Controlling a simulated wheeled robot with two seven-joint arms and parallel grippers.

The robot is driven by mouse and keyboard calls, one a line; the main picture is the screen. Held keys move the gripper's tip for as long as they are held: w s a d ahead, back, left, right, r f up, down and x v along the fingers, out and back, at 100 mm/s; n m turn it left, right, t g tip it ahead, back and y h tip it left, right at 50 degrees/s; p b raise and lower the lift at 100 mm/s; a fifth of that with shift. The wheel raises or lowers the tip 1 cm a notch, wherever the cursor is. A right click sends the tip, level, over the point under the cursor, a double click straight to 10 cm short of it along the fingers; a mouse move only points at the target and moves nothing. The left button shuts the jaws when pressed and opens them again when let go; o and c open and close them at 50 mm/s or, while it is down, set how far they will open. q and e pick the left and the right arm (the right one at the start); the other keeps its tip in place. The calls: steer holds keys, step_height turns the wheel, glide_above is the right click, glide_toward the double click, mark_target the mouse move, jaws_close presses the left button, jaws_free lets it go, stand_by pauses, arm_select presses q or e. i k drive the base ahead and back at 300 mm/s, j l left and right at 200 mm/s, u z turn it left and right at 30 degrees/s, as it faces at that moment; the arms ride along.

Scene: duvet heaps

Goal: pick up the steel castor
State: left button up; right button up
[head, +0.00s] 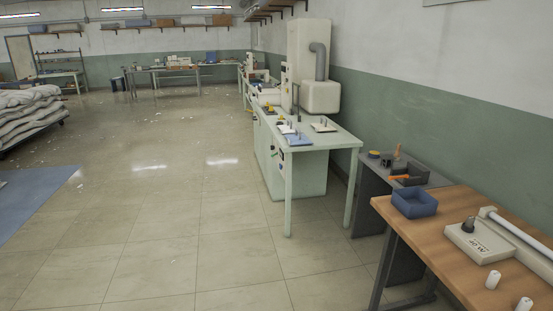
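I cannot make out a steel castor for certain in the head view. A small dark grey object (468,225) sits on a pale box-shaped device (479,244) on the wooden table at the lower right; it is too small to tell what it is. Neither of my grippers is in view.
The wooden table (447,207) also holds a blue open bin (414,203) and white spools (493,280). A grey bench (373,178) and a pale green workbench (337,137) stand beyond. Heaped duvets (30,115) lie at the left. The tiled floor (190,225) is mostly clear.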

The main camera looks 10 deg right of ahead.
mark_target(386, 161)
steer(key=i+j+z, duration=0.15)
steer(key=i+z, duration=0.35)
steer(key=i+j+z, duration=0.45)
steer(key=i, duration=0.2)
steer(key=i+j+z, duration=0.5)
